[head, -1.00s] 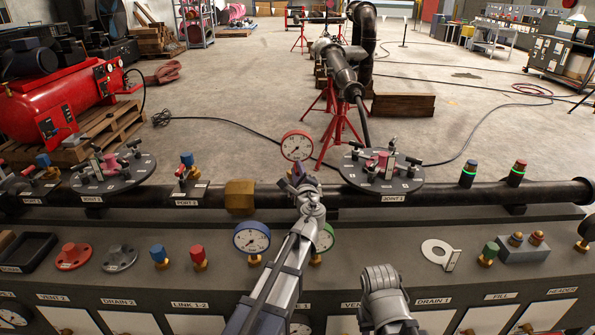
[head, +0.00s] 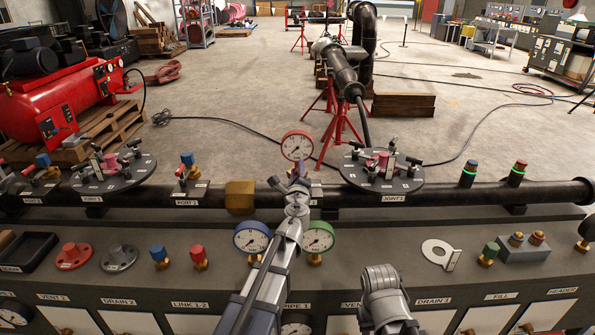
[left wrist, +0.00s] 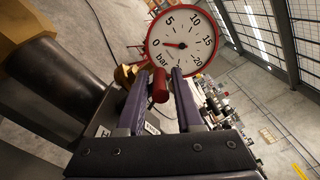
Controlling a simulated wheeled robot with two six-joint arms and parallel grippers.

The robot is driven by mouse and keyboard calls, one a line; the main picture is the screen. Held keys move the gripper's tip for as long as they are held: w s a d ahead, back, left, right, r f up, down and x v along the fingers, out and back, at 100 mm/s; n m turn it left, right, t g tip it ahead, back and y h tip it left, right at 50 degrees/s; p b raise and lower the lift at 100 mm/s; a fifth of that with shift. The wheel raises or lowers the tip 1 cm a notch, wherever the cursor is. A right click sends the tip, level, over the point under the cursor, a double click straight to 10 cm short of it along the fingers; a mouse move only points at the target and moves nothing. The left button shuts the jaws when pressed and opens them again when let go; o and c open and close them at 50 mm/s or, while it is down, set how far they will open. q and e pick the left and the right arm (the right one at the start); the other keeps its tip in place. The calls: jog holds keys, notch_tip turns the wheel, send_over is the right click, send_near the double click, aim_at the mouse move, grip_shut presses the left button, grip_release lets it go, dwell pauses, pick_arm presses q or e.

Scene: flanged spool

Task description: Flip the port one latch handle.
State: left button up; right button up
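A red latch handle (left wrist: 160,86) shows in the left wrist view, between the two purple fingers of my left gripper (left wrist: 159,80). The fingers stand apart on either side of it, and I cannot tell whether either touches it. A white label (left wrist: 152,128) is partly covered by the gripper. My right gripper is outside the frames.
The red-rimmed gauge (head: 297,145) stands just behind the left gripper. A brass block (head: 240,197) sits on the pipe (head: 440,194) to the left. Blue-rimmed (head: 252,238) and green-rimmed (head: 318,237) gauges flank my left arm. The joint one disc (head: 382,171) is to the right.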

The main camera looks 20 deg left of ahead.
pick_arm(q)
jog(key=v, duration=0.8)
